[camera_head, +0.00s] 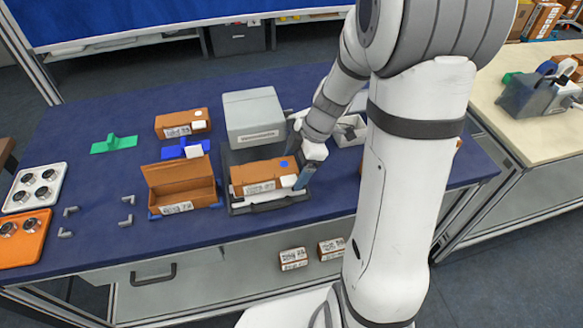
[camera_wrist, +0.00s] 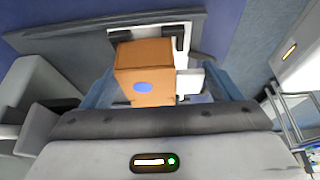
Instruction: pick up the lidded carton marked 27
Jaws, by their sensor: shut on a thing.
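A brown lidded carton (camera_head: 262,176) with a blue dot on top and a printed front label shows in the head view at the dark tray in front of the grey machine. Its number is too small to read surely. My gripper (camera_head: 304,172) is at the carton's right end, shut on it. In the wrist view the carton (camera_wrist: 146,72) sits between my two fingers (camera_wrist: 160,88), blue dot towards me. Whether the carton rests on the tray or hangs just above it, I cannot tell.
A grey machine (camera_head: 253,117) stands behind the dark tray (camera_head: 236,207). An open carton (camera_head: 182,186) is at its left, with another closed carton (camera_head: 182,123) behind. White (camera_head: 38,186) and orange (camera_head: 24,238) trays lie far left.

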